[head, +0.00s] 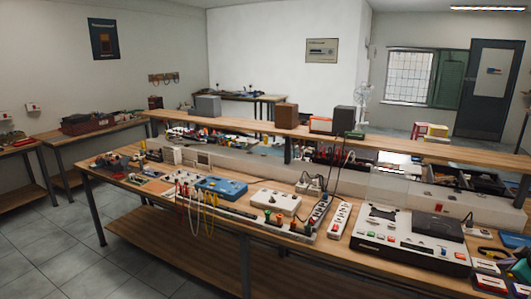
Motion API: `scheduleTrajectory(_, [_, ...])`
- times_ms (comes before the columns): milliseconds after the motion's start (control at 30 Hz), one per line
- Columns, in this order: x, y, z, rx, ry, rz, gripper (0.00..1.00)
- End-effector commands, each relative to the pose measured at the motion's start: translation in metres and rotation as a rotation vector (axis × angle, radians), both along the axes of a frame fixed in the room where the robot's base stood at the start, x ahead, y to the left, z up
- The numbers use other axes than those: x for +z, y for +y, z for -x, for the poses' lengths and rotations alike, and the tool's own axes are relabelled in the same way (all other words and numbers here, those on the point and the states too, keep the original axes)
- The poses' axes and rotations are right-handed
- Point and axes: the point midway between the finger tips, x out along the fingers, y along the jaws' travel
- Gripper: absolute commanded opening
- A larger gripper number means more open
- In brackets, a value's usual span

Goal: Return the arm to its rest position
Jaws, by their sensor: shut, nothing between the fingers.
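Neither my arm nor my gripper shows in the head view, so the pose of the arm and the state of the jaws are not visible here. The task names no other object.
A long wooden workbench (150,196) crosses the room, crowded with a blue device (221,188), power strips (340,219) and a large white-and-black unit (415,238). A raised shelf (245,124) runs along it. Side tables stand at left. Tiled floor (50,262) is clear at lower left.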

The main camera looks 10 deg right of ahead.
Motion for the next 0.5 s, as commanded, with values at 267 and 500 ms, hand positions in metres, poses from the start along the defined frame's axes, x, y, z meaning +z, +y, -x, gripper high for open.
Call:
scheduleTrajectory(267, [-0.03,0.03,-0.023,0.008,0.02,-0.061,0.0])
scheduleTrajectory(500, [-0.07,0.069,-0.049,0.01,0.052,-0.142,0.0])
